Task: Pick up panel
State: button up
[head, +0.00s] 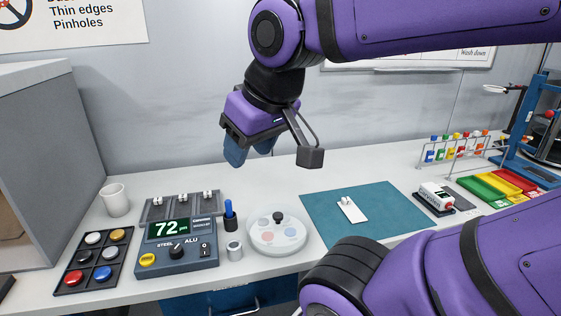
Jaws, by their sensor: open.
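A small white rectangular panel (354,214) lies flat on the teal mat (385,207), with a small white fitting (347,202) on its upper part.
Left of the mat stand a round white dish (276,246), a metal cylinder (234,250), a gauge box reading 72 (178,256), a white cup (116,200) and a button tray (92,262).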

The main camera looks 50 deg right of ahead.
aim_at(355, 215)
jog(key=z, duration=1.7)
jog(key=k+u, duration=0.1)
jog(key=u, duration=1.45)
jog(key=z, duration=1.55)
jog(key=i+l+u, duration=0.15)
jog(key=u, duration=0.2)
